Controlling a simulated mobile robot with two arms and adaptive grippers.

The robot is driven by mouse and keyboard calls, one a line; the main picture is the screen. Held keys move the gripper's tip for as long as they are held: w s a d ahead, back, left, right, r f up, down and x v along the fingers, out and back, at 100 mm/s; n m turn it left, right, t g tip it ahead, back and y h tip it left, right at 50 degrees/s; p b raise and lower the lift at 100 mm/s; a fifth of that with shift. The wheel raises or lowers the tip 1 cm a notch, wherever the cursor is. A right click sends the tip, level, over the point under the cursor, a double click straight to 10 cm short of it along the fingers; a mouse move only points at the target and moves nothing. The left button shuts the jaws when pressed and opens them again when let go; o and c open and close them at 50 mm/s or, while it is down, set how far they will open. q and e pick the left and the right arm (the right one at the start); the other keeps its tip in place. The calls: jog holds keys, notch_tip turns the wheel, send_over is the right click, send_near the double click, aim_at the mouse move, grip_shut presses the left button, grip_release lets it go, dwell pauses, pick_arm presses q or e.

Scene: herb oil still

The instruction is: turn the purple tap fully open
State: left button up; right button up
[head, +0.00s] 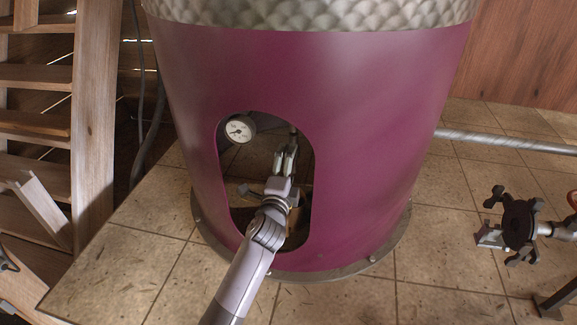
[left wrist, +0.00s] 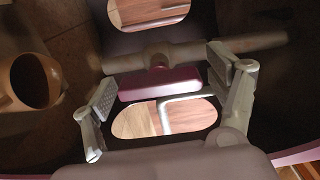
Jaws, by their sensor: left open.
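The purple tap (left wrist: 160,83) shows in the left wrist view as a flat purple bar handle on a brownish pipe fitting (left wrist: 155,56). It lies crosswise between the fingers of my left gripper (left wrist: 162,80). The gripper is open, with a finger at each end of the handle and a gap visible on both sides. In the head view my left gripper (head: 286,160) reaches through the arched opening of the large purple still (head: 370,130). I cannot make out the tap there. My right gripper is in neither view.
A white dial gauge (head: 240,129) sits at the opening's upper left. The opening's edges surround my arm closely. A brown round-mouthed cup or pipe (left wrist: 36,82) shows at the wrist view's left.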

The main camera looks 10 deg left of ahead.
pick_arm(q)
jog(key=shift+s, duration=0.1)
jog(key=s, duration=1.2)
dwell(0.4)
